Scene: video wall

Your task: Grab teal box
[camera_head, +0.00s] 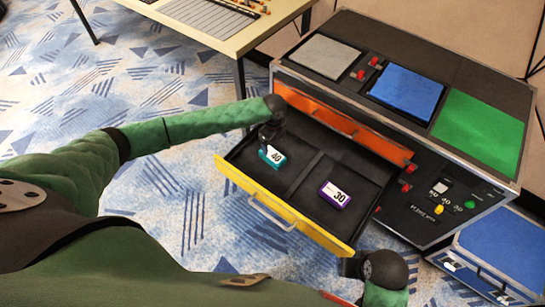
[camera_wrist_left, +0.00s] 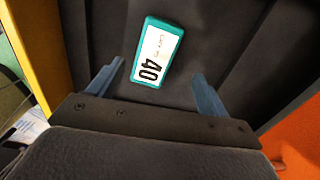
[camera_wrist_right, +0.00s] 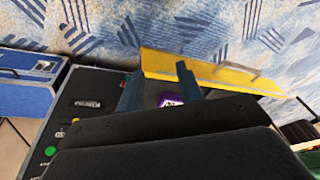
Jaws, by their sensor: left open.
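The teal box (camera_head: 272,156) with a white "40" label lies in the left compartment of the open yellow-fronted drawer (camera_head: 262,204). It also shows in the left wrist view (camera_wrist_left: 157,52), lying flat just beyond the fingertips. My left gripper (camera_head: 268,134) is above the drawer, right behind the teal box in the head view; in the left wrist view its two blue fingers (camera_wrist_left: 157,82) are spread wide with nothing between them. My right gripper (camera_wrist_right: 158,82) is by the drawer's front right corner; its two fingers stand apart and I see nothing held.
A purple box (camera_head: 335,194) labelled "30" lies in the right compartment, past a divider. The black cabinet (camera_head: 420,95) has grey, blue and green top panels. A table (camera_head: 225,30) stands at the back; a blue case (camera_head: 510,250) is at right.

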